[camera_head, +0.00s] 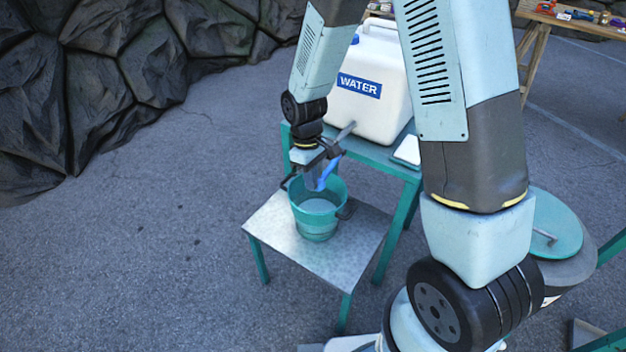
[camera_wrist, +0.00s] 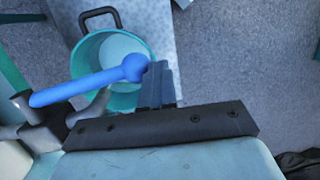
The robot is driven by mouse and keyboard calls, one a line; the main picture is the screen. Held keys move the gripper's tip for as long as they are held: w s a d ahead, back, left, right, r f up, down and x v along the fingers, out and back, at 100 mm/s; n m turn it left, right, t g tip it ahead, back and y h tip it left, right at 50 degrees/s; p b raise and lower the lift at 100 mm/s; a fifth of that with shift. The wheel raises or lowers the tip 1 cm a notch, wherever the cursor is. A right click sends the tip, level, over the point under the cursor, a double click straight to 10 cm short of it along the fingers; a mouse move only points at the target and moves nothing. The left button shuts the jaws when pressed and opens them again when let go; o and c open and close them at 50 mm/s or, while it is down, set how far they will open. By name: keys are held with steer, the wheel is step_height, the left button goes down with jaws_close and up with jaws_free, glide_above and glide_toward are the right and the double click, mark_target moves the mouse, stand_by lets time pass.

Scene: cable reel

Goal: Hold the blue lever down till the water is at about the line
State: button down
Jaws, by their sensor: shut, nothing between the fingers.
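The blue lever (camera_head: 328,173) slants downward from the tap on the white water container (camera_head: 395,95); in the wrist view the lever (camera_wrist: 85,86) runs to a round knob. My gripper (camera_head: 313,180) is shut and empty over the teal bucket (camera_head: 317,228). In the wrist view my shut fingers (camera_wrist: 160,84) are right beside the knob; I cannot tell whether they touch it. Pale water (camera_head: 318,205) shows inside the bucket, and also in the wrist view (camera_wrist: 122,50). I cannot make out a line in the bucket. The tap's spout is partly hidden by my gripper.
The bucket stands on a low metal-topped stand (camera_head: 275,236) in front of the teal table (camera_head: 404,172) with the container. A white object (camera_head: 408,150) lies on that table. A round teal lid (camera_head: 545,222) is at right. Open pavement lies left, before rocks (camera_head: 100,80).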

steer(key=shift+r, duration=0.1)
steer(key=s+a+r, duration=0.1)
steer(key=a+r, duration=0.1)
steer(key=r, duration=0.4)
steer(key=s+a+r, duration=0.2)
steer(key=a+r, duration=0.1)
steer(key=r, duration=0.3)
steer(key=shift+s+a, duration=0.3)
steer(key=shift+a, duration=0.05)
stand_by(0.4)
steer(key=s+d+r+m+t+y, duration=0.1)
steer(key=s+d+r+m+t, duration=0.25)
steer(key=d+r, duration=0.55)
steer(key=s+d+r+m+t, duration=0.2)
steer(key=d+r+m, duration=0.2)
steer(key=d+r, duration=0.5)
steer(key=s+d+r+m+t, duration=0.2)
steer(key=s+d+r+m, duration=0.1)
steer(key=s+d, duration=0.4)
steer(key=shift+r, duration=0.35)
steer(key=shift+w, duration=0.1)
